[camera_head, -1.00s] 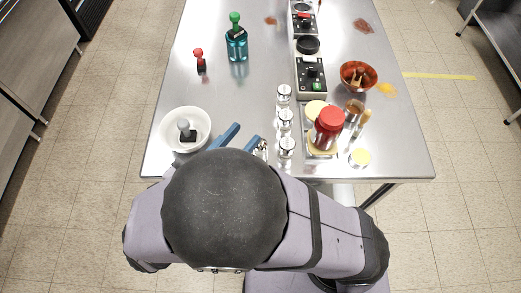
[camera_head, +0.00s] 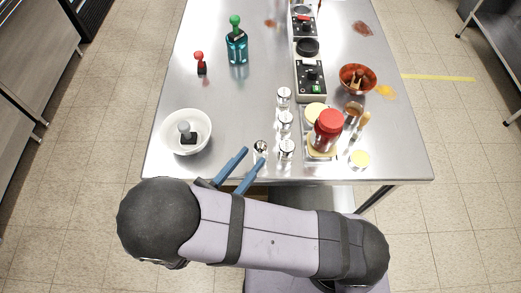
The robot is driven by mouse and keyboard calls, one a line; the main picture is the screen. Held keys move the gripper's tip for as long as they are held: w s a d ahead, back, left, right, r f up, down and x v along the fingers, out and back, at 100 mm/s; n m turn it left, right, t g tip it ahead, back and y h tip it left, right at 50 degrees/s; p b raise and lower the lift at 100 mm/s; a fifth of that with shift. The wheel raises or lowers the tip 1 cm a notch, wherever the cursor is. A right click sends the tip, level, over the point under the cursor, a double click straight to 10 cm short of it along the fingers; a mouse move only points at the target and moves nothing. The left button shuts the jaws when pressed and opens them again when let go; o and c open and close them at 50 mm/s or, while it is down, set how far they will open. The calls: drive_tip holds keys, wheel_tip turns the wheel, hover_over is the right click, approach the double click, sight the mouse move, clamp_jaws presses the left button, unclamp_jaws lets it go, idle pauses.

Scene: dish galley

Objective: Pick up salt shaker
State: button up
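Several small glass shakers with metal tops stand on the steel table. Three form a column: a far shaker (camera_head: 284,96), a middle shaker (camera_head: 285,120) and a near shaker (camera_head: 287,149). Another shaker (camera_head: 260,147) stands left of the near one, close to the table's front edge. I cannot tell which holds salt. My gripper (camera_head: 254,155) has two blue fingers spread apart with nothing clearly between them. Its tips are close to the left shaker, and the right tip partly overlaps its base in the picture. I cannot tell whether they touch.
A red-capped jar (camera_head: 328,128) stands in a tray right of the shakers. A white bowl (camera_head: 186,132) is at left, a control box (camera_head: 310,78) behind the shakers, and a brown bowl (camera_head: 358,76) at right.

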sight(257, 151)
drive_tip(key=shift+p+x, duration=0.95)
drive_tip(key=shift+x, duration=1.1)
drive_tip(key=shift+w+d, duration=0.4)
drive_tip(key=shift+w, duration=0.15)
drive_tip(key=c, duration=0.7)
